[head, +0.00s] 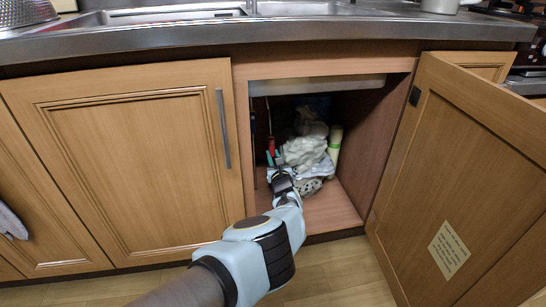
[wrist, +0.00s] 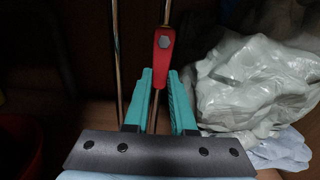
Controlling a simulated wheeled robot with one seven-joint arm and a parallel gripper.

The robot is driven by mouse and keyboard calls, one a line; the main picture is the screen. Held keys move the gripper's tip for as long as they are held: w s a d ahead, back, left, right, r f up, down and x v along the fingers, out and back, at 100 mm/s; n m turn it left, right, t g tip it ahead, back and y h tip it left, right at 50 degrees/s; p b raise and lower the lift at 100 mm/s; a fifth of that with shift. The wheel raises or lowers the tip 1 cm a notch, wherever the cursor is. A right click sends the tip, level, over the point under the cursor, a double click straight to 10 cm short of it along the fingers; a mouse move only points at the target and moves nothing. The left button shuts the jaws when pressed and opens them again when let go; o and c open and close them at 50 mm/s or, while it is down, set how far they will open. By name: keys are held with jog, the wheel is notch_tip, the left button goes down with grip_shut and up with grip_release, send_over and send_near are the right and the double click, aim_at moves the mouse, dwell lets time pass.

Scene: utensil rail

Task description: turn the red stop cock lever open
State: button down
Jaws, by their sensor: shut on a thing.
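The red stop cock lever (wrist: 163,52) is in the wrist view, with a hexagonal nut near its upper end. It hangs upright, in line with the thin metal pipe behind it. It shows small in the head view (head: 271,145), inside the open cupboard. My gripper (wrist: 160,80) has its teal fingers on either side of the lever's lower end and is shut on it. In the head view my gripper (head: 275,160) reaches into the cupboard from the front.
A second thin pipe (wrist: 118,60) runs upright just left of the lever. Crumpled white plastic bags (wrist: 260,85) fill the space at right. A dark red object (wrist: 18,145) is at lower left. The open cupboard door (head: 470,170) stands at right; a closed door (head: 130,160) is at left.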

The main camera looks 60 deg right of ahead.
jog(key=c, duration=0.7)
grip_release()
jog(key=shift+c, duration=0.2)
